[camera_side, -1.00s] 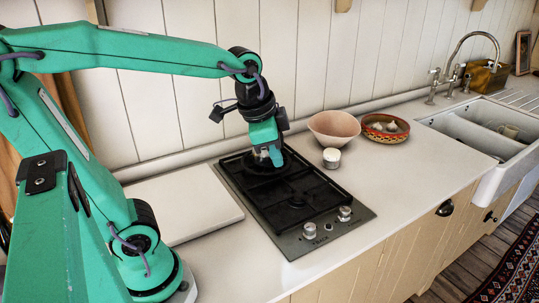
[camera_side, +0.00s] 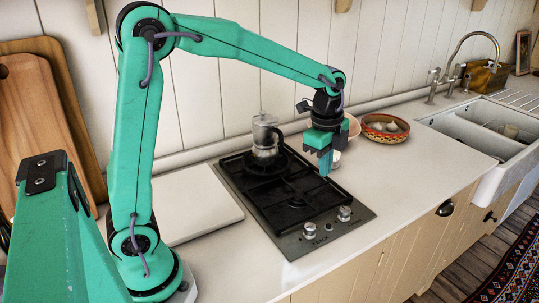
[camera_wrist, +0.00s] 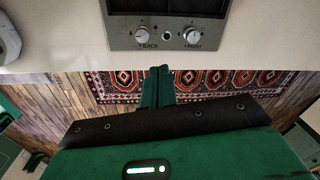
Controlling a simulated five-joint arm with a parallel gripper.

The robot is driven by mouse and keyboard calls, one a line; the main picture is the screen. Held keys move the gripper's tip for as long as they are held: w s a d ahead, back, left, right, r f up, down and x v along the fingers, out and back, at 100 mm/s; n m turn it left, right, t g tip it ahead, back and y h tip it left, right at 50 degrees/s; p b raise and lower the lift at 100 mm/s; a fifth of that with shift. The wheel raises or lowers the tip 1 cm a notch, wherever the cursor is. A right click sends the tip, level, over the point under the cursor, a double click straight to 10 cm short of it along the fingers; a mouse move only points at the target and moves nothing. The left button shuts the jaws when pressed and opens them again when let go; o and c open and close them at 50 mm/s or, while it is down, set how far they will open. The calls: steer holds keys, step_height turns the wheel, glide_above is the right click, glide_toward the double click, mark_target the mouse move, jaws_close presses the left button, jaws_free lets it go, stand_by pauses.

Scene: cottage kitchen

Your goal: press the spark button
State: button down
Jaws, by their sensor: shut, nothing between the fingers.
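The spark button (camera_side: 328,226) is a small round spot between two silver knobs on the front strip of the black hob (camera_side: 228,186). In the wrist view the button (camera_wrist: 165,37) sits between the knobs, above the fingertips in the picture. My gripper (camera_side: 325,172) is shut and empty, pointing down above the right side of the hob, behind the knobs in the side view. In the wrist view my gripper (camera_wrist: 159,70) shows its closed fingers apart from the button.
The knobs marked back (camera_wrist: 141,36) and front (camera_wrist: 192,36) flank the button closely. A moka pot (camera_side: 265,137) stands on the rear burner. Behind my gripper are a partly hidden pink bowl (camera_side: 354,126) and a patterned bowl (camera_side: 385,128). A white board (camera_side: 190,205) lies left of the hob.

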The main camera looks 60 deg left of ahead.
mark_target(328, 226)
steer(key=shift+w+d+f+m+g, duration=0.25)
steer(key=shift+w+f+m, duration=0.5)
steer(key=shift+w+f, duration=0.25)
steer(key=shift+w+d+f+m+g, duration=0.1)
steer(key=shift+w+f+m+g, duration=0.15)
steer(key=shift+w+f+m, duration=0.7)
steer(key=shift+s+f, duration=0.15)
steer(key=shift+f, duration=0.05)
step_height(328, 226, down, 14)
steer(key=shift+r, duration=0.1)
steer(key=shift+s+f, duration=0.1)
steer(key=shift+f, duration=0.9)
step_height(328, 226, up, 15)
steer(key=shift+w, duration=0.3)
